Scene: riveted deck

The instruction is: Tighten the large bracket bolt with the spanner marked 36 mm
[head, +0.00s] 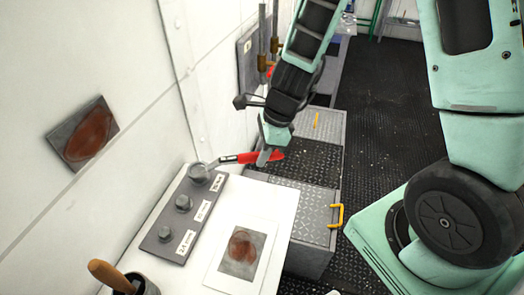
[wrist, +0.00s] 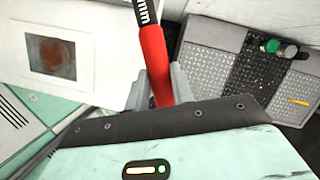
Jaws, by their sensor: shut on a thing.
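The spanner has a red handle (head: 245,158) with a black band; the wrist view shows its red grip (wrist: 153,50) and part of a marking ending in "mm", with the number out of view. My gripper (head: 268,154) is shut on the red handle. The spanner's grey head reaches left to the large bracket bolt (head: 199,174) at the far end of a dark grey plate (head: 160,240). The head is at the bolt, but I cannot tell whether its jaw is fully around it.
The plate lies on a white bench (head: 262,208) against the wall. A printed sheet (head: 240,252) and a dark pot (head: 140,286) with a wooden-handled tool are nearer. A metal box (head: 292,205) with a yellow handle stands right of the bench. Dark floor is clear beyond.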

